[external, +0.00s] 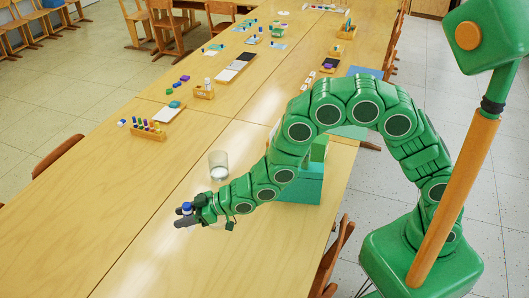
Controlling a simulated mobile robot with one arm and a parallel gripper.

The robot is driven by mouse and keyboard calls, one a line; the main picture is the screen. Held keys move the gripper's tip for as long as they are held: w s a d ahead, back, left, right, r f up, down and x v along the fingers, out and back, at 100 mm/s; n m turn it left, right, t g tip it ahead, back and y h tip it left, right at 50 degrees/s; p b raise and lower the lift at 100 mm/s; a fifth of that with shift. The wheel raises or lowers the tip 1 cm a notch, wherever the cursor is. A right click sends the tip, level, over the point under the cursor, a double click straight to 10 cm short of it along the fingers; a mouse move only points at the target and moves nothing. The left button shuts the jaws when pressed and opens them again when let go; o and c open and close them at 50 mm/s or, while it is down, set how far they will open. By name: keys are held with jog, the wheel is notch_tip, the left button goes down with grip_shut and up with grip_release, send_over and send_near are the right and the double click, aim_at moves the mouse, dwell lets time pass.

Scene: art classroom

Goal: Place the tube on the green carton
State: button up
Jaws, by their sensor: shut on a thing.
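A small tube (187,207) with a blue top is held in my gripper (187,215), over the near part of the long wooden table. The dark fingers are shut on it and hide most of its body. A green carton (300,191), teal in tone, sits at the table's right edge, to the right of my gripper and partly hidden behind my arm. A lighter green block-like thing (319,148) shows just above it; I cannot tell whether it rests on the carton.
A clear glass (219,166) stands just behind my gripper. A wooden rack of colored tubes or bottles (148,134) is farther left. Chairs (336,256) stand along the table's sides. The near left tabletop (110,230) is clear.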

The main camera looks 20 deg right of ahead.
jog(key=w+d+r, duration=0.6)
jog(key=w+d, duration=0.4)
jog(key=d, duration=0.3)
jog(key=w+d+r, duration=0.6)
jog(key=w+d, duration=0.3)
jog(key=d, duration=0.4)
jog(key=s+d+r+m+t, duration=0.1)
jog(key=s+d, duration=0.2)
jog(key=d, duration=1.4)
jog(key=s+d+r+m+t, duration=0.1)
jog(key=s+d, duration=0.2)
jog(key=d, duration=1.4)
jog(key=shift+h, duration=0.4)
jog(key=shift+w+a+f, duration=0.2)
jog(key=shift+w+f, duration=1.9)
jog(key=shift+w, duration=0.25)
jog(key=shift+w+a+f, duration=0.25)
jog(key=shift+w+f, duration=1.9)
jog(key=shift+w, duration=0.2)
jog(key=shift+w+a+f, duration=0.2)
jog(key=shift+w+f, duration=1.9)
jog(key=shift+w, duration=0.25)
jog(key=shift+f, duration=0.15)
jog(key=o, duration=1.1)
